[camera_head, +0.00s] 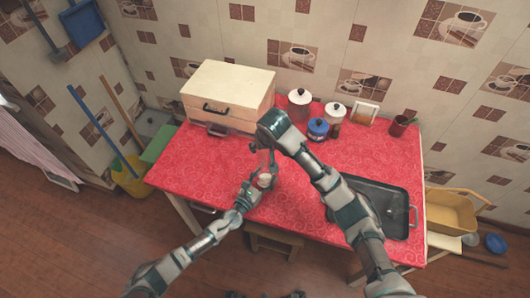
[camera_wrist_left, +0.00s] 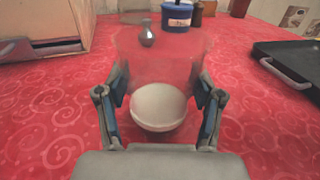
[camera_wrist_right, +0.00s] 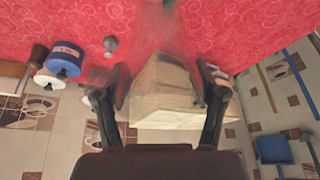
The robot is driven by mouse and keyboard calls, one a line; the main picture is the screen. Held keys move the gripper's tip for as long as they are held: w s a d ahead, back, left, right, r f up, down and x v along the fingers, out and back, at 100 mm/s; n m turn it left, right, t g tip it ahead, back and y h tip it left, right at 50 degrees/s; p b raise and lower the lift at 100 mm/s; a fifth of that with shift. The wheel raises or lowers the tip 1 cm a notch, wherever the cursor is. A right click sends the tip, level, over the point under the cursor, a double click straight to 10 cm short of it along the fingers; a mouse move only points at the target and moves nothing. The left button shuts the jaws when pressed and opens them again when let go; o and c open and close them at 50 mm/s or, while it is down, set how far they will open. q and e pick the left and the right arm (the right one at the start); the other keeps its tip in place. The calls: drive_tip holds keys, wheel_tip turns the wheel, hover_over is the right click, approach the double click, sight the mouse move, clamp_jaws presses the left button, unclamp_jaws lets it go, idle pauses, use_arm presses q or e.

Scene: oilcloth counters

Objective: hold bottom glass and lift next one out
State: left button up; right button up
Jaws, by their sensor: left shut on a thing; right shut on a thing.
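My left gripper (camera_head: 262,183) is low over the red counter. In the left wrist view its fingers (camera_wrist_left: 160,90) are shut around a faint, clear glass (camera_wrist_left: 160,55), with a white, bowl-like round shape (camera_wrist_left: 158,108) between them. The white shape also shows in the head view (camera_head: 265,180). My right gripper (camera_head: 263,150) is just beyond and above the left one. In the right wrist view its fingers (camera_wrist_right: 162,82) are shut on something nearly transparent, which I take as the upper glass. Its outline is too faint to tell whether the glasses are still nested.
A wooden box (camera_head: 225,90) stands at the back left. A black tray (camera_head: 375,205) lies at the right. A small grey knobbed object (camera_wrist_left: 146,35) stands beyond the left gripper. The front left counter is clear.

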use_arm(q)
drive_tip(key=o, duration=1.4)
